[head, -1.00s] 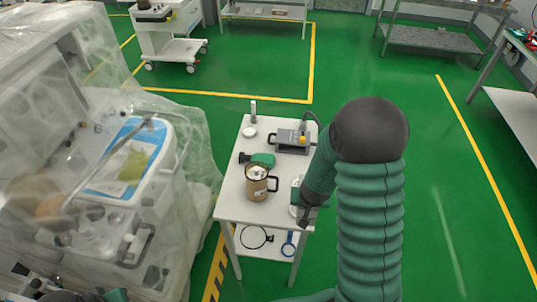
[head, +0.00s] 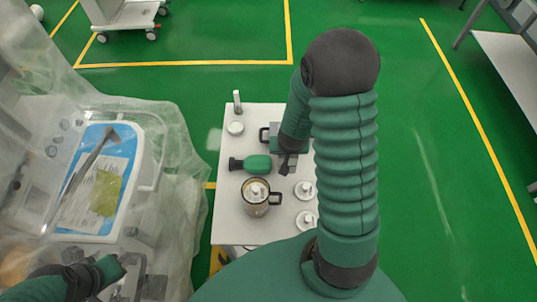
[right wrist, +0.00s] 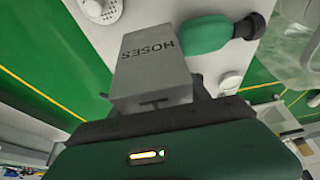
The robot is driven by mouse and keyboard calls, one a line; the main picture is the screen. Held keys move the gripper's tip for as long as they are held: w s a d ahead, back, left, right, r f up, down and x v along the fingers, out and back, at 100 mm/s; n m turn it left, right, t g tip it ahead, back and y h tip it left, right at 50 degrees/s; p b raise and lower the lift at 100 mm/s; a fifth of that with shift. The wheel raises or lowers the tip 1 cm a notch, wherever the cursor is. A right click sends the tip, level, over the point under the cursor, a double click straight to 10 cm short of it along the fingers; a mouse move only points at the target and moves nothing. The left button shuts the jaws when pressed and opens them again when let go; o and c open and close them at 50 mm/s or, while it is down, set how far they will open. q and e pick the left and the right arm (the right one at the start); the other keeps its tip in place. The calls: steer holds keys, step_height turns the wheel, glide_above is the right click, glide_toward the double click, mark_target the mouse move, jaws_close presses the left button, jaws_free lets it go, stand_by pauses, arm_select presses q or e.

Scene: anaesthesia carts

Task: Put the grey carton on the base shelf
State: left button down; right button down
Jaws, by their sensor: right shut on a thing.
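The grey carton (right wrist: 155,60), marked HOSES, fills the middle of the right wrist view. My right gripper (right wrist: 155,118) is shut on its near end; the fingertips are mostly hidden there. In the head view my right gripper (head: 289,164) points down over the right part of the small white table, and I cannot make out the carton clearly behind the arm. Part of my left arm (head: 75,278) shows at the lower left; its fingers are not clear. I cannot identify the base shelf with certainty; a trolley at the top left has a low shelf (head: 128,14).
A plastic-draped machine (head: 180,190) stands close on the left. Green floor (head: 440,200) is free on the right.

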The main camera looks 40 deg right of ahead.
steer(key=f, duration=0.2)
steer(key=s+f, duration=0.1)
steer(key=f, duration=0.1)
steer(key=shift+s+d+b, duration=0.1)
steer(key=shift+d+b, duration=0.15)
steer(key=shift+b, duration=0.05)
steer(key=f, duration=0.3)
steer(key=w+f, duration=0.1)
steer(key=f, duration=0.1)
steer(key=shift+a, duration=0.35)
steer(key=shift+s, duration=0.2)
steer(key=c, duration=1)
jaws_free()
steer(key=shift+s+d, duration=0.1)
steer(key=shift+o, duration=1)
steer(key=shift+f, duration=0.1)
